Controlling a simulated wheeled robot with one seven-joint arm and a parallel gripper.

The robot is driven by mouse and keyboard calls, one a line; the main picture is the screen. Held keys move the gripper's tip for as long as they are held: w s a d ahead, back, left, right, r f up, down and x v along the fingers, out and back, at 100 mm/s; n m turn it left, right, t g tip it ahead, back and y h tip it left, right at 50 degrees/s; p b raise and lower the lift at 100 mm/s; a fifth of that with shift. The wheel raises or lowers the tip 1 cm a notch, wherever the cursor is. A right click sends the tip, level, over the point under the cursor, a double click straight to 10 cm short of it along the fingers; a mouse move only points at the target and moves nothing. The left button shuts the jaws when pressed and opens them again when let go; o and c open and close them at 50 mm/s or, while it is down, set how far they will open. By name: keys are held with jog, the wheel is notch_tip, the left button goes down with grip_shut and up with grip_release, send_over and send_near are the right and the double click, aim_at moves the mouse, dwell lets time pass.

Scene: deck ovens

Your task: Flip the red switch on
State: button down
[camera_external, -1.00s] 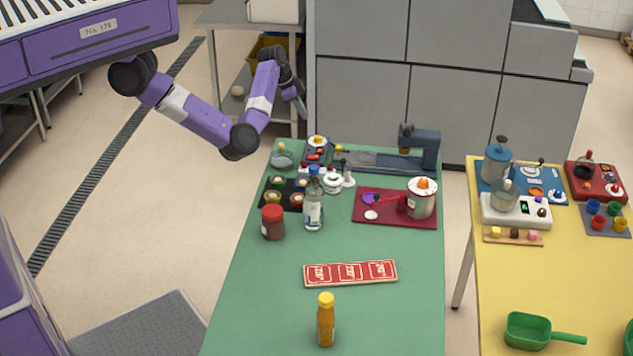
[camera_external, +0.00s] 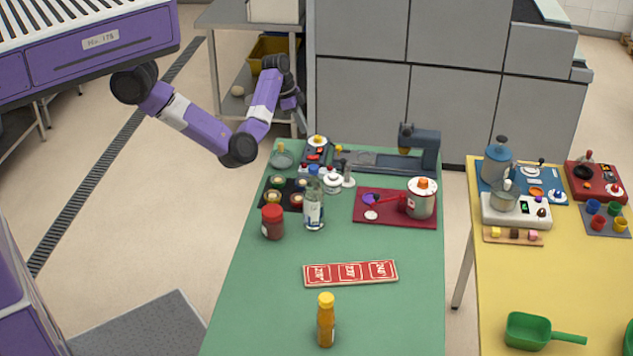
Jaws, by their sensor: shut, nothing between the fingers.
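A small dark device with red parts (camera_external: 315,155) sits at the back left of the green table (camera_external: 400,310). A switch on it is too small to make out, and I cannot tell its position. My gripper (camera_external: 301,122) hangs just behind and above the table's back left corner, close to that device and apart from it. The fingers point down and look shut and empty. The fingertips are small in this view.
A glass bottle (camera_external: 314,205), a red-lidded jar (camera_external: 272,222) and a dark tray of small items (camera_external: 267,197) stand in front of the device. A grey-blue machine (camera_external: 420,148) stands at the back right. The table's front half is mostly clear.

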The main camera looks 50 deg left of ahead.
aim_at(317, 155)
jog(key=b+x, duration=0.4)
jog(key=x, duration=0.7)
jog(key=r+p, duration=0.1)
jog(key=p, duration=0.1)
jog(key=shift+w+a+y+p, duration=0.1)
jog(key=shift+w+y+p, duration=0.2)
jog(key=shift+w+p, duration=0.1)
jog(key=shift+f+g+p, duration=0.1)
jog(key=shift+g+p, duration=0.2)
jog(key=shift+p, duration=0.75)
jog(key=shift+f+p, duration=0.25)
jog(key=shift+p, duration=0.3)
jog(key=shift+d+f+b, duration=0.25)
jog(key=shift+b, duration=0.1)
jog(key=shift+s+a, duration=0.1)
jog(key=shift+a, duration=0.05)
